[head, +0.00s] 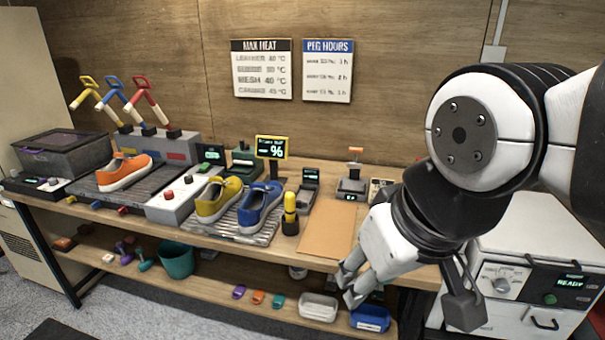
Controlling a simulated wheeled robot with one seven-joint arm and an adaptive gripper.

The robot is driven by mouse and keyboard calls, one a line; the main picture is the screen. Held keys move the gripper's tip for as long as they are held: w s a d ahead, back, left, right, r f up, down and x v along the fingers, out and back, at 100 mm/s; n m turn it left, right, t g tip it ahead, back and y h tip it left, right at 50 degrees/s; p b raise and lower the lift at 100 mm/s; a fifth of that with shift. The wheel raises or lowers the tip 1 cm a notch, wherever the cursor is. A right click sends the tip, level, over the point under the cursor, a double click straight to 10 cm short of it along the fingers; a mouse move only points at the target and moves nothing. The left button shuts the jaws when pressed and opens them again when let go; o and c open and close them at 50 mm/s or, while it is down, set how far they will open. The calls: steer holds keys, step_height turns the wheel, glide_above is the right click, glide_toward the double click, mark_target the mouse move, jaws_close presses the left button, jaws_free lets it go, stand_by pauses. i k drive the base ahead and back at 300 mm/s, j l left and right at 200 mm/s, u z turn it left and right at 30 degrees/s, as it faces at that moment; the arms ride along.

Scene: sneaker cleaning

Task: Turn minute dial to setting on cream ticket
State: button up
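A round silver dial (502,284) is on the front of the white machine (545,232) at the right. Its markings are too small to read, and I cannot be sure it is the minute dial. A small pale card-like thing (380,187) stands at the back of the bench, partly hidden by my arm; I cannot tell whether it is the cream ticket. My gripper (350,286) hangs by the bench's front edge, left of the dial and well apart from it. Its fingertips are apart, with nothing seen between them.
The bench (185,222) holds an orange shoe (124,171), a yellow shoe (219,199) and a blue shoe (260,206). A tan mat (326,228) lies bare near my gripper.

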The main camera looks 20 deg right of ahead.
mark_target(52, 182)
steer(key=z, duration=0.75)
steer(key=i+j+u, duration=0.25)
steer(key=i+j, duration=0.35)
steer(key=j, duration=0.4)
steer(key=i+j+u, duration=0.3)
steer(key=i+j, duration=0.35)
steer(key=j, duration=0.2)
steer(key=i+j+u, duration=0.25)
steer(key=i+j, duration=0.5)
steer(key=i+j+u, duration=0.25)
steer(key=i+j, duration=0.3)
steer(key=i, duration=0.25)
